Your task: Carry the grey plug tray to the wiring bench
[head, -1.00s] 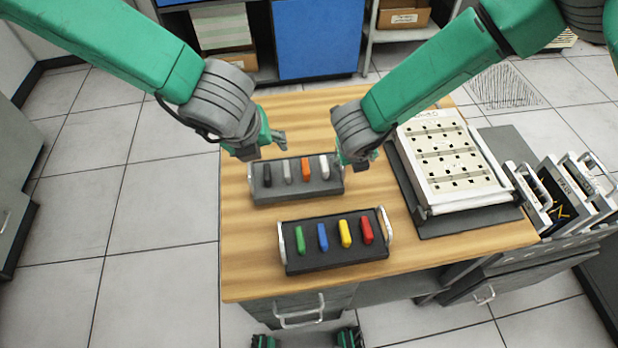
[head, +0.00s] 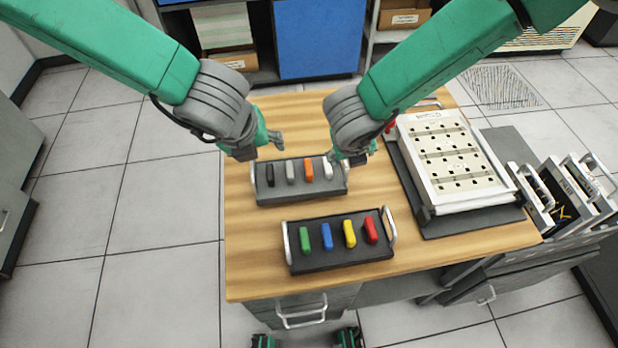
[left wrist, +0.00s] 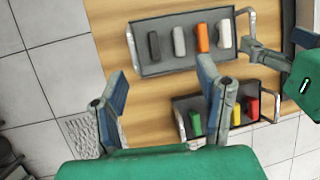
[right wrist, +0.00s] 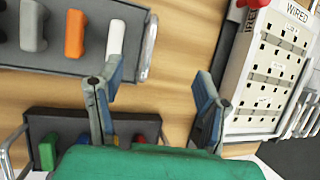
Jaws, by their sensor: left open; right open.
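The grey plug tray (head: 300,197) lies on a wooden tabletop and holds a black, a grey, an orange and a white plug. It has a pale handle at each end and also shows in the left wrist view (left wrist: 165,69) and right wrist view (right wrist: 60,64). My left gripper (head: 274,140) is open and empty above its left part. Neither gripper visibly touches the tray. I cannot tell which surface is the wiring bench.
A darker tray (head: 340,260) with green, blue, yellow and red plugs lies just in front. A cream punched board (head: 445,155) stands on a dark mat (head: 470,222) to the right. Framed panels (head: 570,190) stand beyond it. Tiled floor is clear on the left.

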